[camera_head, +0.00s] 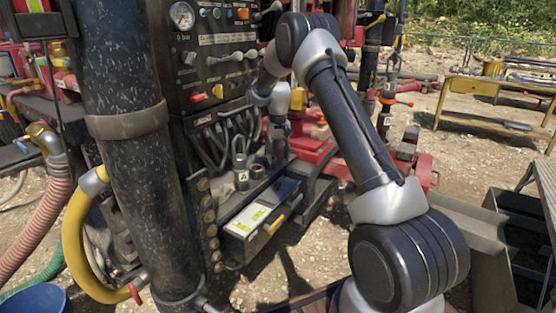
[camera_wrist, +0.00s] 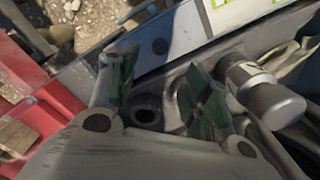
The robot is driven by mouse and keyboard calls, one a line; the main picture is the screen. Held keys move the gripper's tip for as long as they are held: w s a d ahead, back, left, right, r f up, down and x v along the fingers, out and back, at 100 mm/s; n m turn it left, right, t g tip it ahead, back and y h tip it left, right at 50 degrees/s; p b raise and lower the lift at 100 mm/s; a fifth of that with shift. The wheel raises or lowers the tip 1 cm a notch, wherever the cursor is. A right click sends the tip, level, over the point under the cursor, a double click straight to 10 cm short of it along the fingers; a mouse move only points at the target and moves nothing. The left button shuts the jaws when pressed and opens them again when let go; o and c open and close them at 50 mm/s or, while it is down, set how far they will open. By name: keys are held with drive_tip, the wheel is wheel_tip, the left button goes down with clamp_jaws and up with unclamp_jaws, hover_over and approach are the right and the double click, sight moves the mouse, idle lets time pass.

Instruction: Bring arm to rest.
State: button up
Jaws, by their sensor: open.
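My arm is raised in a bend in the head view, with its elbow high in front of the control panel and its forearm reaching down and away. My gripper (camera_wrist: 162,98) points down over the machine's lower shelf, and its two green-padded fingers are apart. A dark round socket (camera_wrist: 146,108) shows between the fingers with nothing visibly gripped. A grey metal cylinder fitting (camera_wrist: 272,102) lies just right of the right finger in the wrist view. In the head view the gripper's fingertips are hard to make out among the fittings.
The control panel (camera_head: 218,50) with gauge and levers stands close behind the forearm. A thick black column (camera_head: 130,140) is on the left. A labelled grey box (camera_head: 258,218) sits below the fittings. A yellow bench (camera_head: 490,90) stands at right, with open gravel before it.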

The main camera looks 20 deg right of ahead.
idle(0.3)
drive_tip(key=s+f+g, duration=0.1)
drive_tip(key=s+f, duration=0.1)
drive_tip(key=s, duration=0.4)
drive_tip(key=s+r+t, duration=0.1)
drive_tip(key=s+r, duration=0.7)
drive_tip(key=s, duration=0.5)
drive_tip(key=s+r+n+t, duration=0.1)
drive_tip(key=s+r+t, duration=0.1)
drive_tip(key=s+r, duration=0.7)
drive_tip(key=s+r+t, duration=0.2)
drive_tip(key=s+r, duration=0.6)
drive_tip(key=s, duration=1)
drive_tip(key=shift+a+r+n, duration=0.25)
drive_tip(key=shift+r+n, duration=0.1)
drive_tip(key=shift+n, duration=0.05)
